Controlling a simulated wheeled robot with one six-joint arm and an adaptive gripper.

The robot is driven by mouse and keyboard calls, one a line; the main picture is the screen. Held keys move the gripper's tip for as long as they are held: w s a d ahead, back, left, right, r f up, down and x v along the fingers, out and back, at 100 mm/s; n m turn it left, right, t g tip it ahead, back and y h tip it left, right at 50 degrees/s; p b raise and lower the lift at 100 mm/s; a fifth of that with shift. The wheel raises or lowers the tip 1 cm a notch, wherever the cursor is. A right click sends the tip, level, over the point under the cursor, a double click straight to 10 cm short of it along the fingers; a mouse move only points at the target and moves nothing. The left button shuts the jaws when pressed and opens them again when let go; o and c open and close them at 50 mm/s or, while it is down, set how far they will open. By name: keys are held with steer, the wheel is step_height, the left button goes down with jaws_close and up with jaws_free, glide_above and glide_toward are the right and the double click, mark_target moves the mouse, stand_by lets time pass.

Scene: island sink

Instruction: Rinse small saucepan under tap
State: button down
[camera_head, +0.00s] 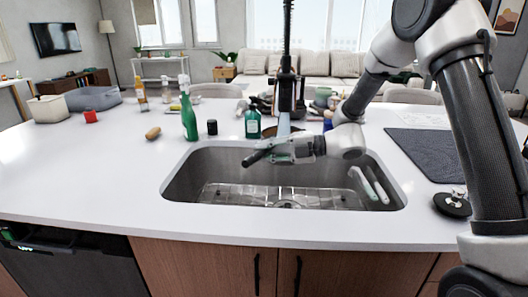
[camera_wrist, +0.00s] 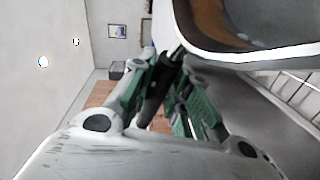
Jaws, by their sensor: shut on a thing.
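The small saucepan is held by its dark handle (camera_head: 255,157) over the sink (camera_head: 178,184). In the head view its bowl is mostly hidden behind my gripper (camera_head: 290,150). In the wrist view the bowl (camera_wrist: 255,28) fills the upper right, with a pale rim and a brown patch inside. The dark handle also shows between my gripper's green-sided fingers (camera_wrist: 165,85), which are shut on it. The black tap (camera_head: 287,84) stands above my gripper. A pale bluish streak (camera_head: 284,125), which looks like water, drops below the tap head and ends behind my gripper.
A wire rack (camera_head: 235,195) lies in the sink, with two pale upright things (camera_head: 370,184) at its right wall. Green bottles (camera_head: 189,117) and a dark cup (camera_head: 212,127) stand behind the sink. A dark mat (camera_head: 435,153) lies at the right. The left counter is mostly clear.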

steer(key=shift+d, duration=0.15)
steer(key=shift+s+d, duration=0.2)
steer(key=shift+d, duration=0.25)
steer(key=shift+a, duration=0.25)
steer(key=shift+w+a, duration=0.2)
steer(key=shift+a, duration=0.15)
stand_by(0.3)
steer(key=shift+s+a, duration=0.45)
steer(key=shift+s, duration=0.8)
steer(key=shift+s+a, duration=0.5)
steer(key=shift+s, duration=0.75)
steer(key=shift+s+a, duration=0.45)
steer(key=shift+s, duration=0.8)
